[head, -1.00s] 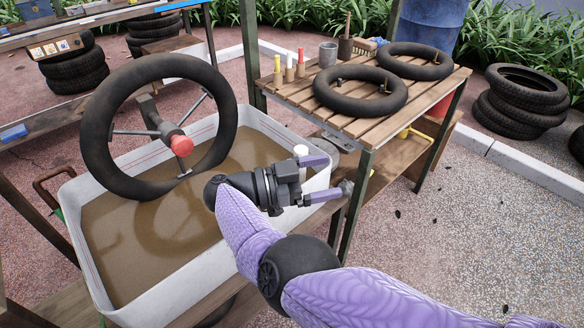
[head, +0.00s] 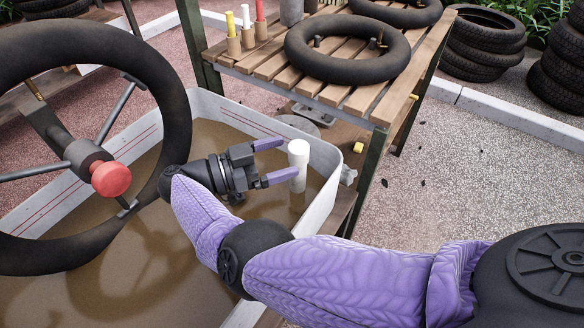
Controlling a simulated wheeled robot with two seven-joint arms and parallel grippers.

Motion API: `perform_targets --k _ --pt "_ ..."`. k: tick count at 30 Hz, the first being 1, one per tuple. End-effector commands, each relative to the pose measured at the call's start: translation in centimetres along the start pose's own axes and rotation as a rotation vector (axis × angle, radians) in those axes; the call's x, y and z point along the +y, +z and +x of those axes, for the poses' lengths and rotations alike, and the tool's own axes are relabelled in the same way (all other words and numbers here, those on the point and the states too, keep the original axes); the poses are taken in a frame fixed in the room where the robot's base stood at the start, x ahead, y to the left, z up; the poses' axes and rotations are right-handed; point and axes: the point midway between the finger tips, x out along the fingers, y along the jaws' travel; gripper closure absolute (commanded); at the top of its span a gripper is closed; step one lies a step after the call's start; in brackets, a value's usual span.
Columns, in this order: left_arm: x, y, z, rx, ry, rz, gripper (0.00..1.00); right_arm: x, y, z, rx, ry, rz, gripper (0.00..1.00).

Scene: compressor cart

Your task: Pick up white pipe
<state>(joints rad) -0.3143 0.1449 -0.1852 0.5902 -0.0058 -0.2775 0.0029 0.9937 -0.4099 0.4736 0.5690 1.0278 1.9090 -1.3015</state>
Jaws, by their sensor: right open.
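The white pipe (head: 298,166) stands upright in the right end of the tub (head: 325,185), its lower part in the murky brown water. My right gripper (head: 275,161) is open, its two purple fingers pointing right toward the pipe. The fingertips are close to the pipe's left side, the nearer one overlapping it in the picture. I cannot tell whether they touch it. My left gripper is not in view.
A black inner tube on a spoked holder with a red knob (head: 110,179) stands at the left over the water. A slatted wooden table (head: 290,72) with inner tubes (head: 345,80) and several coloured sticks stands behind. Tyres (head: 485,45) are stacked at the back right.

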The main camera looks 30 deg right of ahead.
Motion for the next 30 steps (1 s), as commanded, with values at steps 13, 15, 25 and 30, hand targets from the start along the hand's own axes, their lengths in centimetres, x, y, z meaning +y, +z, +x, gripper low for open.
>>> perform_targets --k 13,15,25,30 --pt "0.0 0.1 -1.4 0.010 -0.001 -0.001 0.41 -0.1 -0.3 5.7 0.002 0.000 0.001 0.06" --pt "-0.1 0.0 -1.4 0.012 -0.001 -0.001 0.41 -0.1 -0.3 5.6 0.002 0.000 0.001 0.06" --pt "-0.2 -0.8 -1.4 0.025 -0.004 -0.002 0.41 -0.1 -0.3 5.6 0.001 0.000 0.001 0.67" --pt "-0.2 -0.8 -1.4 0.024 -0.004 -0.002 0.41 -0.1 -0.3 5.6 0.001 -0.001 0.001 1.00"
